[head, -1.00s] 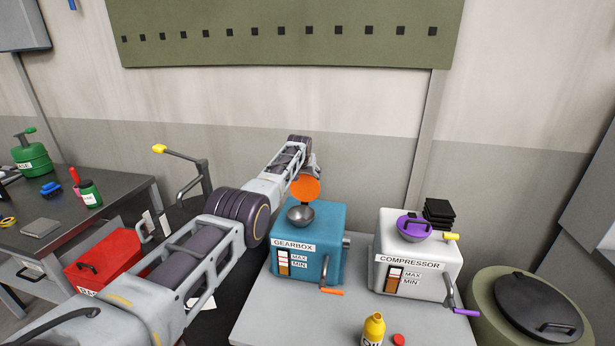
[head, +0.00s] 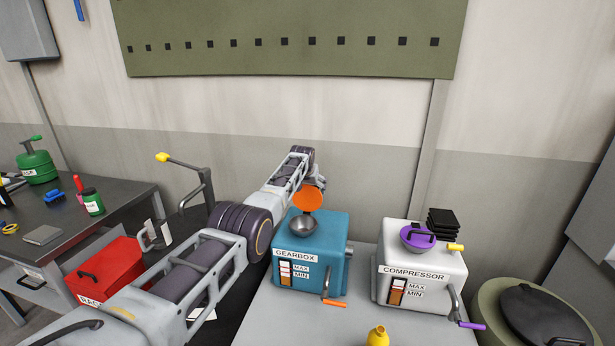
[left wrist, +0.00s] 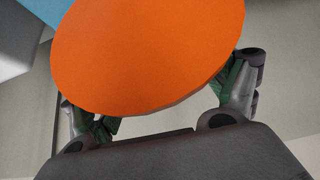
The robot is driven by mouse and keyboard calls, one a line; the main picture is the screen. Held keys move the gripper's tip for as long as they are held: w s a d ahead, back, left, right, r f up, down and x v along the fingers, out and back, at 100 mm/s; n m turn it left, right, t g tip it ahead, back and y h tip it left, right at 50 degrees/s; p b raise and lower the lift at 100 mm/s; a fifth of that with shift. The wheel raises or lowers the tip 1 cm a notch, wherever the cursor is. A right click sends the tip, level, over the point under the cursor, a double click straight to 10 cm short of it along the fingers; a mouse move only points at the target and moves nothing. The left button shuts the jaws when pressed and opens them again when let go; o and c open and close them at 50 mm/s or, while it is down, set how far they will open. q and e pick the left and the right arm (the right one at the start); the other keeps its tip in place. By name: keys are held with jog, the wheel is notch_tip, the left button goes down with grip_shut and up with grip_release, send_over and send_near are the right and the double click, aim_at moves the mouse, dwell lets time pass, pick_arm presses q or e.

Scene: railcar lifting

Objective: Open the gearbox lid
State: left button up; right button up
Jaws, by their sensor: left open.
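The blue gearbox (head: 311,257) stands on the grey table, with a metal filler bowl (head: 303,226) on top. Its round orange lid (head: 307,199) stands raised, roughly upright, behind the bowl, so the bowl is uncovered. My left gripper (head: 319,190) is behind the lid and partly hidden by it. In the left wrist view the lid (left wrist: 150,50) fills the upper middle, with one open finger on either side. I cannot tell whether a finger touches it. My right gripper is out of view.
A white compressor (head: 418,279) with a purple lid (head: 418,237) stands to the right. A yellow bottle (head: 377,338) is at the front. An orange-handled crank (head: 334,303) projects from the gearbox. A red toolbox (head: 105,268) and dark bench (head: 118,194) are left.

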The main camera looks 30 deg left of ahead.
pick_arm(q)
jog(key=shift+s+r, duration=0.15)
jog(key=shift+r, duration=0.15)
jog(key=v, duration=1)
jog(key=shift+s+d+r, duration=0.15)
jog(key=shift+s+r, duration=0.05)
jog(key=shift+s, duration=0.2)
dwell(0.7)
dwell(0.6)
